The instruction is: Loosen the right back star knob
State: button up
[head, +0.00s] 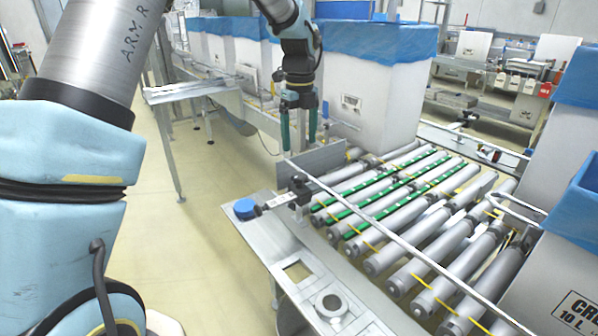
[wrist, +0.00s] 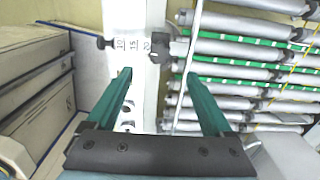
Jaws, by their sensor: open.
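My gripper (head: 298,148) points down with its two green fingers apart and empty, above the near end of the roller conveyor. In the wrist view, my gripper (wrist: 159,76) shows its fingertips on either side of the guide rail's end area. A dark knob and clamp (head: 299,188) sits on the near rail bracket, below the gripper, beside a numbered scale. It also shows in the wrist view, a dark lobed clamp (wrist: 157,47) just beyond the fingertips, not touching them. Another dark clamp (head: 468,117) is on the far rail. I cannot tell which one is the right back star knob.
A blue round cap (head: 243,208) stands at the scale's outer end. A long metal guide rail (head: 400,258) crosses over the rollers (head: 420,245). A white box with blue liner (head: 375,85) stands behind the gripper. Floor at left is clear.

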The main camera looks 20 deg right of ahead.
aim_at(300, 176)
notch_tip(300, 176, down, 10)
jog(key=shift+s+p, duration=0.1)
jog(key=shift+p, duration=0.55)
jog(key=shift+c, duration=0.3)
grip_shut()
